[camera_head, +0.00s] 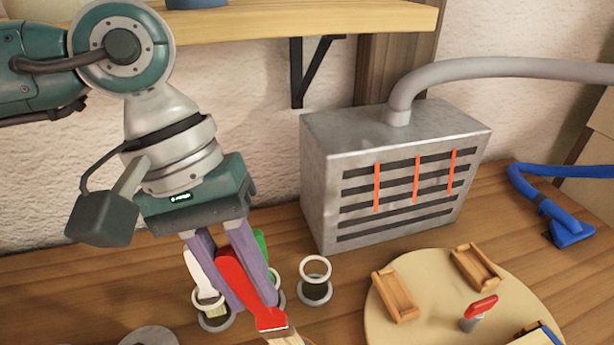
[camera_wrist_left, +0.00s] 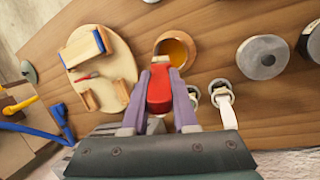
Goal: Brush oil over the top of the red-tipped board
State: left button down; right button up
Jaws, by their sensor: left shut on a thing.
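My left gripper (camera_head: 243,302) is shut on the red handle of a brush (camera_head: 247,290), which hangs tilted with its pale bristles at the bottom edge of the head view. The red handle (camera_wrist_left: 158,92) also shows between the fingers in the left wrist view. A bowl of amber oil (camera_wrist_left: 177,50) stands just beyond the fingers there. A wooden piece with blue ends (camera_wrist_left: 86,48) lies on the round pale board (camera_wrist_left: 118,62); only its corner (camera_head: 540,336) shows in the head view. I cannot make out a red-tipped board. My right gripper is not in view.
A white-handled brush (camera_head: 198,272) and a green-handled one (camera_head: 261,243) stand in ring holders; another ring holder (camera_head: 315,285) is empty. A metal box (camera_head: 325,190) with a hose stands behind. Wooden blocks (camera_head: 395,294) and a red-handled clamp (camera_head: 480,310) are on the round board.

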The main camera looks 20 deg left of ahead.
aim_at(256, 324)
pick_arm(q)
notch_tip(256, 324, down, 8)
jog(key=b, duration=0.6)
jog(key=shift+f+b, duration=0.1)
jog(key=shift+b, duration=0.2)
jog(key=shift+f+b, duration=0.8)
jog(key=shift+b, duration=0.1)
jog(key=shift+r, duration=0.15)
jog(key=shift+r+p, duration=2.35)
jog(key=shift+r, duration=1.35)
jog(key=shift+r+p, duration=0.3)
jog(key=shift+r, duration=0.25)
jog(key=shift+r+p, duration=0.85)
jog(key=shift+r, duration=1.15)
